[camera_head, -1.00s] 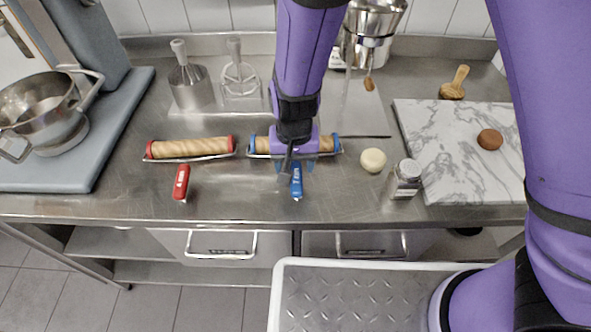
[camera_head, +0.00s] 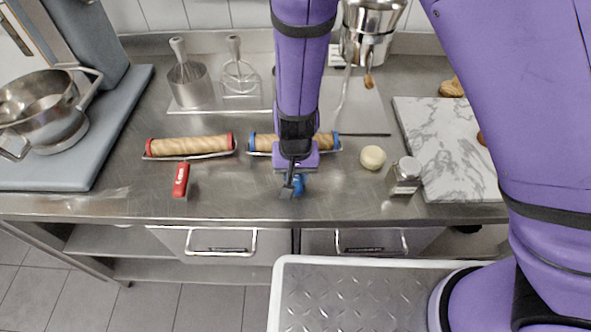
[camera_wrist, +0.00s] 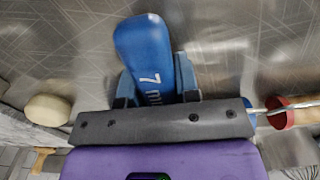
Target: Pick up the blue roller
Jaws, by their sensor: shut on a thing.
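The blue roller (camera_head: 265,142) has a ribbed wooden cylinder with blue end caps, a wire frame and a blue handle. It lies on the steel counter with its handle towards the front edge. My gripper (camera_head: 294,184) is over the handle and hides part of it. In the wrist view, the blue handle (camera_wrist: 143,42) runs between the two blue fingers of my gripper (camera_wrist: 155,82), which are shut on it. The blue roller's cylinder is mostly hidden there behind my gripper's body.
A similar red roller (camera_head: 190,147) lies to the left. A pale ball (camera_head: 373,157) and a glass shaker (camera_head: 405,176) stand close on the right, before a marble board (camera_head: 440,150). A mixer bowl (camera_head: 45,110) is at far left.

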